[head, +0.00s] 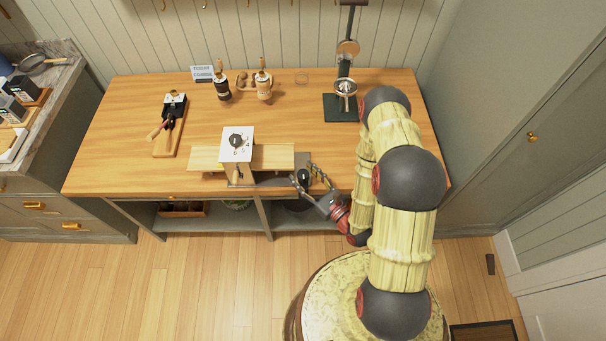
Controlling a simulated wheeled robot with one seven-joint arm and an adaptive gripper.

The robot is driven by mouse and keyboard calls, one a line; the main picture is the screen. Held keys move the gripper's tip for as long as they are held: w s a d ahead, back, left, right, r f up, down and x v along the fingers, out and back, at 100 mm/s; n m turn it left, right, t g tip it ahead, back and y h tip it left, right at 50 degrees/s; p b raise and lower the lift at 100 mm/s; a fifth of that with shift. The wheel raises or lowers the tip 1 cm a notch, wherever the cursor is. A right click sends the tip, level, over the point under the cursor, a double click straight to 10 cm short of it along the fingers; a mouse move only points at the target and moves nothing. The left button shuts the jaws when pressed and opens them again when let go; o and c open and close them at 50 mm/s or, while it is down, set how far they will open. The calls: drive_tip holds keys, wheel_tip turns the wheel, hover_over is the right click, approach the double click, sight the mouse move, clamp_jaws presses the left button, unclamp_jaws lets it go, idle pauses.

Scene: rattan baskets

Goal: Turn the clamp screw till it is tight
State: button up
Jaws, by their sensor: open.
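A white block with a dark dial and numbers (238,142) stands on a light wooden board (273,158) near the front edge of the wooden table. A small wooden handle (237,175) shows at its front. A dark flat plate (268,181) lies under the board at the table edge. A black rounded knob (303,176), which looks like the clamp screw's head, sits at the right end of this plate. My gripper (305,177) is open, with its fingers on either side of the knob. I cannot tell whether they touch it. The screw's thread is hidden.
A wooden board with a black-handled tool (170,124) lies at the left. The table's left front is clear.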

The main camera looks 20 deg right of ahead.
sight(307, 179)
drive_tip(key=shift+v, duration=3.6)
drive_tip(key=shift+r, duration=0.1)
